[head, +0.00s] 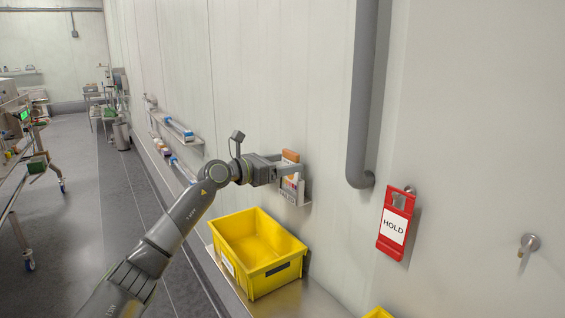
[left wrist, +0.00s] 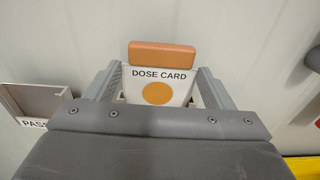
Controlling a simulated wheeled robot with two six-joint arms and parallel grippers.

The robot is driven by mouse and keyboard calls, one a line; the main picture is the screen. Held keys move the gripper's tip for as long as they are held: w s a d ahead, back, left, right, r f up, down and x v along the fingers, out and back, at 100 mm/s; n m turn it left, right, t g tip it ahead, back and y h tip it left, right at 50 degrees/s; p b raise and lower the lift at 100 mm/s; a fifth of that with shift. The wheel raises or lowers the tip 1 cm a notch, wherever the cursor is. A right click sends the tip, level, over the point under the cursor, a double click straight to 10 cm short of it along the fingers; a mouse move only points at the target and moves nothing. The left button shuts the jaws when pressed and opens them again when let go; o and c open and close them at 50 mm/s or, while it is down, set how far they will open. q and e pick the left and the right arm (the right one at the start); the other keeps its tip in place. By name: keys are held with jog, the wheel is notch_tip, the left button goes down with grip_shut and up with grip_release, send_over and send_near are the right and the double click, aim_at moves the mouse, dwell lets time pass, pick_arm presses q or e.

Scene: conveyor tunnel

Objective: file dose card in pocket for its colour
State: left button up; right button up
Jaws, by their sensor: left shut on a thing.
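The dose card (left wrist: 185,91) is white with an orange top edge and an orange disc on its face, and it faces the left wrist view. In the head view its orange top (head: 291,156) stands up between the fingers. My left gripper (head: 292,172) is shut on the card and holds it upright close to the wall. A pale wall pocket (head: 299,199) shows just below and beside the gripper. In the left wrist view a pocket (left wrist: 48,98) with a partly hidden label starting "PAS" is at the left, apart from the card. My right gripper is not in view.
A yellow bin (head: 229,262) stands on the ledge below my left gripper. A grey pipe (head: 364,110) runs down the wall to its right. A red HOLD tag (head: 382,249) and a wall hook (head: 530,241) are further right. Small shelves line the wall beyond.

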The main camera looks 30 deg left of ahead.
pick_arm(q)
jog(key=shift+f, duration=0.55)
jog(key=o, duration=1.4)
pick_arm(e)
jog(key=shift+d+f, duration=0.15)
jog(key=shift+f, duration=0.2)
pick_arm(q)
jog(key=shift+o, duration=0.2)
pick_arm(e)
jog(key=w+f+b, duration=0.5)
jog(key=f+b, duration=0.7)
jog(key=b, duration=0.5)
pick_arm(q)
jog(key=f+b+v, duration=0.1)
jog(key=b+v, duration=0.4)
jog(key=v, duration=1.2)
jog(key=shift+s+r, duration=0.2)
jog(key=shift+r, duration=0.25)
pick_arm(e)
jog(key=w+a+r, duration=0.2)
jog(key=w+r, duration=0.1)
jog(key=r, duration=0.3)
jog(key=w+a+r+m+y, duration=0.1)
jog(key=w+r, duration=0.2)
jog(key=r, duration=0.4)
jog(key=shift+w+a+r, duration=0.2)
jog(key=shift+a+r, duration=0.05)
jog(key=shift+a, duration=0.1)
